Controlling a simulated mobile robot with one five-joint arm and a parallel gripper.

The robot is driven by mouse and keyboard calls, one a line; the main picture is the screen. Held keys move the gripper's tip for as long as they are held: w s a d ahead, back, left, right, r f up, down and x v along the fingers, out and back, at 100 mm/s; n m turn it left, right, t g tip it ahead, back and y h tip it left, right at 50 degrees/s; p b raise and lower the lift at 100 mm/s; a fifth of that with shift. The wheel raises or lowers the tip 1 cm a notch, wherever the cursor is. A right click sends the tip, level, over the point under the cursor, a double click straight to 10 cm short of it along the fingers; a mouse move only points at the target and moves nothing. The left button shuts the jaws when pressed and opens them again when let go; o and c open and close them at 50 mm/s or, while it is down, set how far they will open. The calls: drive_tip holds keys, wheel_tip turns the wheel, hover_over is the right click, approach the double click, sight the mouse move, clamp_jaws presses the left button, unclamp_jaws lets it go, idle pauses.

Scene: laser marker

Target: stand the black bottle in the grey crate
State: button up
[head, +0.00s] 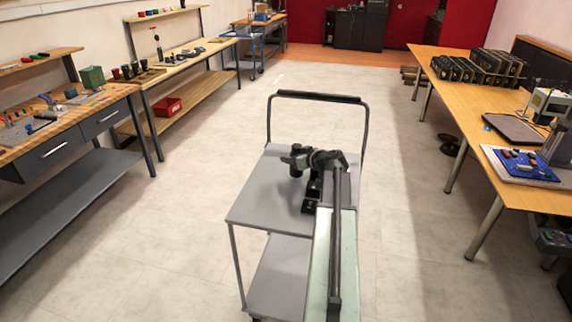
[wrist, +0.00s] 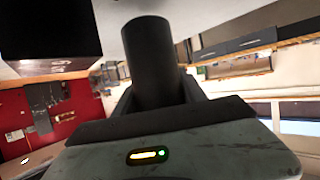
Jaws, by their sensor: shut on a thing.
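The black bottle (wrist: 148,55) is a plain dark cylinder. In the wrist view it stands between the two fingers of my gripper (wrist: 158,92), which is shut on it. In the head view my gripper (head: 298,158) is over the grey top of a trolley, and a short dark part of the bottle (head: 296,171) shows under it. I cannot tell whether the bottle touches the trolley top. I cannot make out a grey crate for certain in either view.
The grey trolley (head: 258,205) has a black handle and a lower shelf. Workbenches with tools (head: 60,130) line the left wall.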

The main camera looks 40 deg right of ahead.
drive_tip(key=f, duration=0.1)
drive_tip(key=f+b, duration=0.1)
drive_tip(key=shift+s+f, duration=0.3)
drive_tip(key=shift+f, duration=0.05)
drive_tip(key=shift+w+a+r, duration=0.15)
drive_tip(key=shift+w+a, duration=0.1)
drive_tip(key=shift+f+b, duration=0.25)
drive_tip(key=shift+b, duration=0.05)
drive_tip(key=o, duration=1.5)
drive_tip(key=shift+r, duration=0.1)
drive_tip(key=shift+r, duration=0.15)
drive_tip(key=p+v, duration=0.5)
drive_tip(key=v, duration=0.6)
drive_tip(key=shift+s+a+r, duration=0.1)
drive_tip(key=shift+s+r, duration=0.05)
drive_tip(key=shift+r, duration=0.05)
drive_tip(key=shift+s, duration=0.3)
